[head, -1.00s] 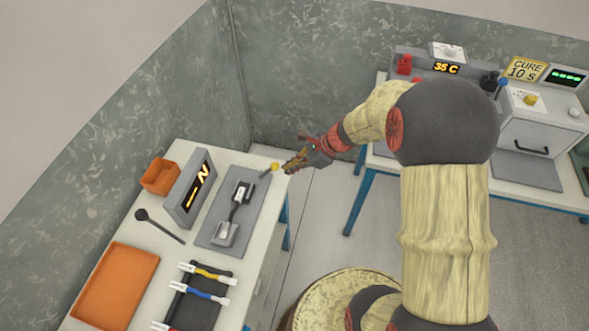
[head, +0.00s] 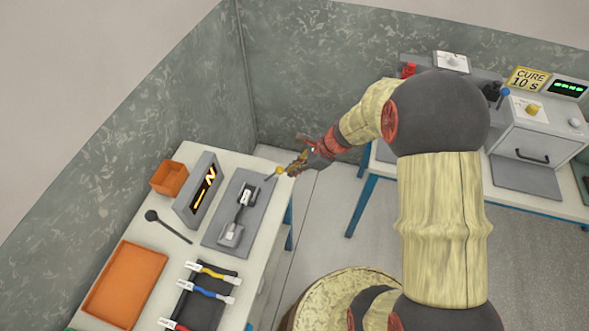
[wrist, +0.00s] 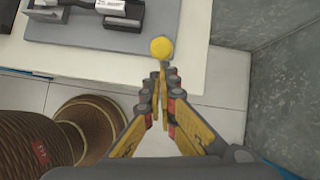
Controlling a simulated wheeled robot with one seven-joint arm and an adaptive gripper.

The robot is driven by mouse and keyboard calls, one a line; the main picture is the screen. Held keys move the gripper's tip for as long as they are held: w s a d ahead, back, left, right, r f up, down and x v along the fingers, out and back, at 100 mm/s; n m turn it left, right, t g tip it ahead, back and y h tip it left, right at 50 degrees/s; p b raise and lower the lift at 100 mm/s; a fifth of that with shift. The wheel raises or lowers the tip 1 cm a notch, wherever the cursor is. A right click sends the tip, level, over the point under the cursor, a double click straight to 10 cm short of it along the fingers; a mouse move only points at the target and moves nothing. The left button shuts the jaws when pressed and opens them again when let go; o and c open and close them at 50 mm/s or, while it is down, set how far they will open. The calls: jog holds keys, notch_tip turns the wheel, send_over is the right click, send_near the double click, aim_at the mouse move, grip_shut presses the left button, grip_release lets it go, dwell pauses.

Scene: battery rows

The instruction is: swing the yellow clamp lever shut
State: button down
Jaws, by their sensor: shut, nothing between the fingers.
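The yellow knob of the clamp lever (head: 280,171) stands at the far right corner of the grey clamp plate (head: 222,231) on the left bench. In the wrist view the round yellow knob (wrist: 161,48) is just beyond my fingertips. My gripper (head: 293,172) is shut and empty, right beside the knob. It also shows in the wrist view (wrist: 160,76), with its tips close together. I cannot tell whether the tips touch the knob. A clamped grey fixture with a white-labelled part (head: 245,196) lies on the plate.
A display box (head: 196,188), a small orange bin (head: 169,178) and an orange tray (head: 124,283) stand on the left bench. A black mat (head: 201,297) holds coloured cables. A second bench with a curing oven (head: 536,138) is at right. Open floor lies between the benches.

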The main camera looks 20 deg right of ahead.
aim_at(281, 168)
jog(key=shift+a+r+p, duration=0.1)
jog(key=shift+r+p, duration=0.1)
jog(key=shift+p, duration=0.2)
jog(key=w+a+r+g+h+p, duration=0.1)
jog(key=p, duration=0.6)
jog(key=w+a+r+g+h+p, duration=0.1)
jog(key=r+p, duration=0.1)
jog(key=p, duration=0.6)
jog(key=shift+a+r+h, duration=0.1)
jog(key=shift+a+h, duration=0.25)
jog(key=shift+h, duration=0.05)
jog(key=p, duration=0.2)
jog(key=w+a+h+p, duration=0.1)
jog(key=p, duration=0.2)
jog(key=shift+a+r+g+p, duration=0.1)
jog(key=shift+r+g+p, duration=0.2)
jog(key=shift+g, duration=0.1)
jog(key=p, duration=0.1)
jog(key=a+p, duration=0.1)
jog(key=shift+w+a+r+p, duration=0.1)
jog(key=shift+w+r+p, duration=0.2)
jog(key=shift+w, duration=0.1)
jog(key=shift+w+a+p, duration=0.4)
jog(key=shift+a+p, duration=0.15)
jog(key=shift+p, duration=0.1)
jog(key=w+a, duration=0.4)
jog(key=a, duration=0.1)
jog(key=shift+a+f+p, duration=0.4)
jog(key=shift+w, duration=0.15)
